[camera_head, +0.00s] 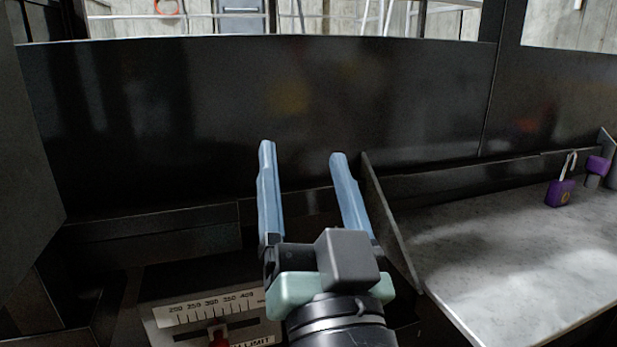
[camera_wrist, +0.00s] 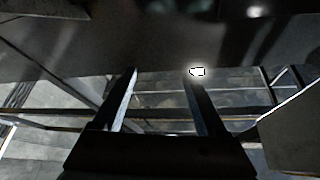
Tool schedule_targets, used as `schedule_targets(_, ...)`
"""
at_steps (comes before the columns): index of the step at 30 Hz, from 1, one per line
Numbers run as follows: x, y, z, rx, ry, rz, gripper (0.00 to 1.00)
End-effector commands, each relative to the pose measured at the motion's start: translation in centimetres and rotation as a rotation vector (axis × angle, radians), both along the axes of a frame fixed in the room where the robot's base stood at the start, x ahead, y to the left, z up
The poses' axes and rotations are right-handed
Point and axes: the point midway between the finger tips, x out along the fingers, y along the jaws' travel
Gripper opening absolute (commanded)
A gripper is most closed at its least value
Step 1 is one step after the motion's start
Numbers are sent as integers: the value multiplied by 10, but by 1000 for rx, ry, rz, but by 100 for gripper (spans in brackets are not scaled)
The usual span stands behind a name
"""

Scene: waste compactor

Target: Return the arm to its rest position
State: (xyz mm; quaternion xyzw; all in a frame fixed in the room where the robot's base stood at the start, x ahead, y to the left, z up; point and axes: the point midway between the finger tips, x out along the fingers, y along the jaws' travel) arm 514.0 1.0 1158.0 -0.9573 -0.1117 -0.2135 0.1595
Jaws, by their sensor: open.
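My gripper (camera_head: 303,158) is in the middle of the head view, its two blue fingers apart and pointing up and away toward a dark panel (camera_head: 270,110). Nothing is between the fingers. In the wrist view the fingers (camera_wrist: 162,75) show as two dark bars, also apart and empty, with a dark surface beyond them. Part of a scale (camera_head: 210,308) with a red slider (camera_head: 218,335) shows below and left of my gripper. My wrist covers the area right of the scale.
A grey marble-like shelf (camera_head: 510,265) lies to the right, with a raised edge (camera_head: 390,222) close to my gripper. A purple padlock (camera_head: 560,193) with an open shackle stands at its back, near another purple object (camera_head: 598,165). Railings (camera_head: 330,22) show beyond the panel.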

Motion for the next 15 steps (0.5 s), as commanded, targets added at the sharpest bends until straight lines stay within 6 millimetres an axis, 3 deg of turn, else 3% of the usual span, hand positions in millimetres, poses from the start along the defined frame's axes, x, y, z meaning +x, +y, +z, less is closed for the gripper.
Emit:
schedule_targets(1, -11, 3, 34, -52, -83, -53, 74)
schedule_targets(3, -28, 3, 70, -111, -177, -135, 74)
schedule_targets(9, -80, 0, 155, -211, -391, -347, 74)
schedule_targets(15, -75, -1, 203, -209, -372, -338, 74)
